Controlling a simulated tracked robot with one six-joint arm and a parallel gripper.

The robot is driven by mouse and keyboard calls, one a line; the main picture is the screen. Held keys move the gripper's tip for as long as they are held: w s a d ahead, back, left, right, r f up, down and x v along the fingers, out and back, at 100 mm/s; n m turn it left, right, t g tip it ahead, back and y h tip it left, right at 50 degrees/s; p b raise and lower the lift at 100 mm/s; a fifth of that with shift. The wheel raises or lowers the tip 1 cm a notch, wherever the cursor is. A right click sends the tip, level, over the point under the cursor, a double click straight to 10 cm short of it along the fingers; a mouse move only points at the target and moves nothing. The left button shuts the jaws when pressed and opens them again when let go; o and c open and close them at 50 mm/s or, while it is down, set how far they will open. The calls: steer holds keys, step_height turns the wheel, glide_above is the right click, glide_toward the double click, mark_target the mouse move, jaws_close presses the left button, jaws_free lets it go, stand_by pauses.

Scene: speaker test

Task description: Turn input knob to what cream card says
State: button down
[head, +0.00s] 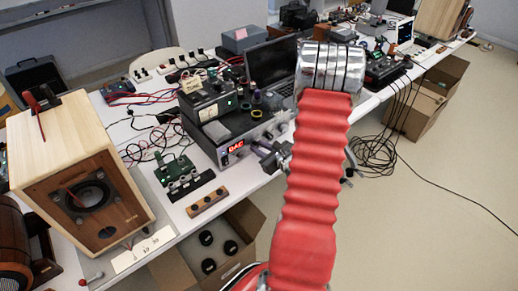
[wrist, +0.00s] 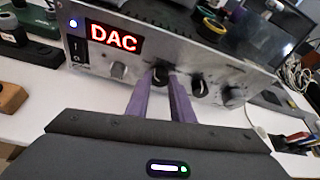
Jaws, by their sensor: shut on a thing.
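A silver amplifier (head: 222,150) stands on the table with a lit red display (head: 236,149). In the wrist view the display (wrist: 113,38) reads "DAC". A row of several knobs runs along its front panel. My gripper (wrist: 160,86) has its purple fingers shut on a dark knob (wrist: 161,74), right of the display; the fingers partly hide it, and its pointer is not clear. In the head view my gripper (head: 264,150) is at the amplifier's right front.
A wooden speaker (head: 80,180) stands at the left. A green circuit board (head: 178,172) lies before the amplifier. A laptop (head: 272,65) is behind it.

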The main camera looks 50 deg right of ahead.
steer(key=shift+d+m+y, duration=0.15)
steer(key=shift+m+y, duration=0.75)
steer(key=shift+m, duration=0.3)
steer(key=m+y, duration=0.1)
steer(key=m, duration=0.1)
steer(key=shift+d+f+m+t+y, duration=0.1)
steer(key=shift+d+m+t+y, duration=0.05)
steer(key=shift+m+t+y, duration=0.2)
steer(key=shift+d+f+m+t+y, duration=0.15)
steer(key=shift+m+t+y, duration=0.1)
steer(key=shift+m+y, duration=0.75)
steer(key=shift+s+d+f+m+t+y, duration=0.1)
steer(key=shift+m+t+y, duration=0.15)
steer(key=shift+m, duration=0.65)
steer(key=shift+d+m+t+y, duration=0.1)
steer(key=shift+m+t+y, duration=0.15)
steer(key=shift+m, duration=0.6)
steer(key=c, duration=1.5)
jaws_free()
steer(key=shift+a, duration=0.1)
steer(key=shift+c, duration=0.2)
